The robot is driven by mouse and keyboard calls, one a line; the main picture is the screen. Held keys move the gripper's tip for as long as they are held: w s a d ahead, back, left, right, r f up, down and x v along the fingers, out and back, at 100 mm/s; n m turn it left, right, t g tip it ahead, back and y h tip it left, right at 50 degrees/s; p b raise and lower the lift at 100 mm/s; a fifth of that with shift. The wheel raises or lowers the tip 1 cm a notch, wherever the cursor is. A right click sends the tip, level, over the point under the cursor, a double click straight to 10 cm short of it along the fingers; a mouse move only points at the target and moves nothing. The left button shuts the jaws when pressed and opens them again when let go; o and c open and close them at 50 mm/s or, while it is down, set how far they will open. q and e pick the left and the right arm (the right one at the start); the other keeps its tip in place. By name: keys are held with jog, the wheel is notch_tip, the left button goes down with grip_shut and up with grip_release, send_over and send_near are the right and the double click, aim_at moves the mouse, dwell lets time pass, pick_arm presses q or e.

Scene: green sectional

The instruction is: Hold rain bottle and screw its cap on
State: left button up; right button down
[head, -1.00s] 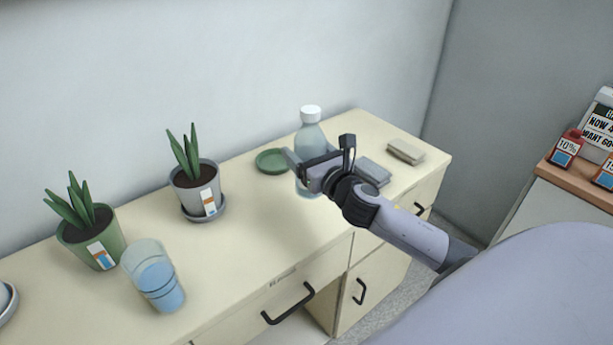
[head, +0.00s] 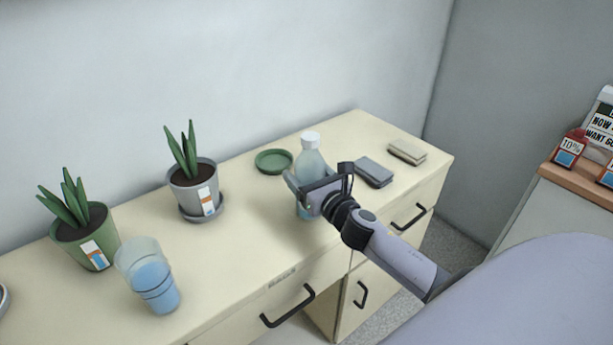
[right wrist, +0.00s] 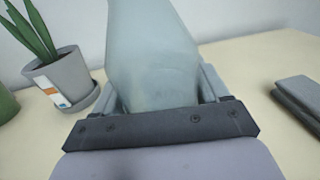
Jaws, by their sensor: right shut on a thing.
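The rain bottle (head: 311,161) is translucent blue-grey and stands upright on the cream cabinet top. Its white cap (head: 311,138) sits at the top of its neck; I cannot tell how tightly. My right gripper (head: 299,188) reaches it from the front right and is shut on its body, below the shoulder. In the right wrist view the bottle (right wrist: 152,60) fills the space between the two fingers, and its cap is out of frame. The gripper hides part of the bottle's lower body. My left gripper is not in view.
A green saucer (head: 259,161) lies behind the bottle. Two folded cloths, dark grey (head: 374,172) and beige (head: 407,152), lie to its right. Left are a grey plant pot (head: 184,196), a green plant pot (head: 70,245) and a cup of blue liquid (head: 150,288). The cabinet's front middle is clear.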

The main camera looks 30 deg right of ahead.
jog(key=shift+r, duration=0.1)
grip_release()
jog(key=shift+r, duration=0.1)
jog(key=shift+s+a+b, duration=0.15)
jog(key=shift+s+b, duration=0.15)
jog(key=shift+s, duration=2.7)
jog(key=shift+s+a+b, duration=0.15)
jog(key=shift+s+b, duration=0.15)
jog(key=shift+s, duration=2.7)
